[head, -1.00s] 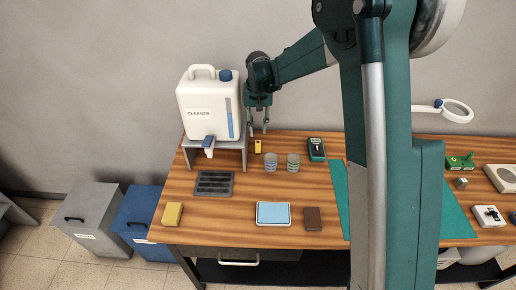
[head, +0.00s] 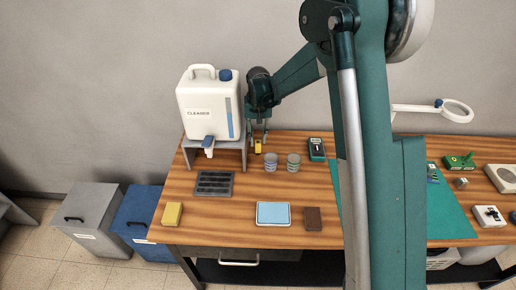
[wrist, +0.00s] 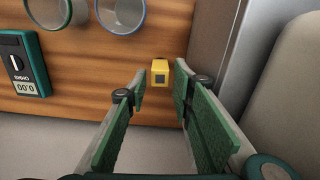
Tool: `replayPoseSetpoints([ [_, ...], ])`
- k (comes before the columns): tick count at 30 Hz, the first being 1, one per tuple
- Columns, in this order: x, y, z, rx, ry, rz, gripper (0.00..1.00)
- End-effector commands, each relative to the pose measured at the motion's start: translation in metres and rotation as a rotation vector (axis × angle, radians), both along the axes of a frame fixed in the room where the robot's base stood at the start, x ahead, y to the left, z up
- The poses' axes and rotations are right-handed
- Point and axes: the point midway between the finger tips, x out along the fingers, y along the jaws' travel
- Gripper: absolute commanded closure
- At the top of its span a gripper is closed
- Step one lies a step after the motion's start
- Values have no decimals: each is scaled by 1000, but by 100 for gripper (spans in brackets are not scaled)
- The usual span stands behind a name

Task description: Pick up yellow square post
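The yellow square post (head: 258,146) stands on the wooden table (head: 322,180) near its back edge, just right of the cleaner stand. In the wrist view the yellow post (wrist: 160,67) shows its square end with a dark square in the middle. My gripper (head: 259,143) is at the post in the head view, above or around it; the exact height is hard to tell. In the wrist view my gripper (wrist: 160,82) is open, with green-padded fingers on either side of the post's near end and a gap on both sides.
A white cleaner jug (head: 208,104) sits on a grey stand (head: 232,158) close to the left of my gripper. Two clear cups (head: 270,162) (head: 293,162) stand to the right, with a green meter (head: 317,149) beyond. A dark slotted tray (head: 214,183) lies in front.

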Motion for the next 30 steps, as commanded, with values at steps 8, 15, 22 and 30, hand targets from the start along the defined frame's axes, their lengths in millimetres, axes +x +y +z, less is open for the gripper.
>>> replayPoseSetpoints([
  [8,0,0,-4,0,0,0,76],
  [15,0,0,-27,0,0,0,76],
  [22,0,0,-53,0,0,0,76],
  [30,0,0,-60,0,0,0,76],
])
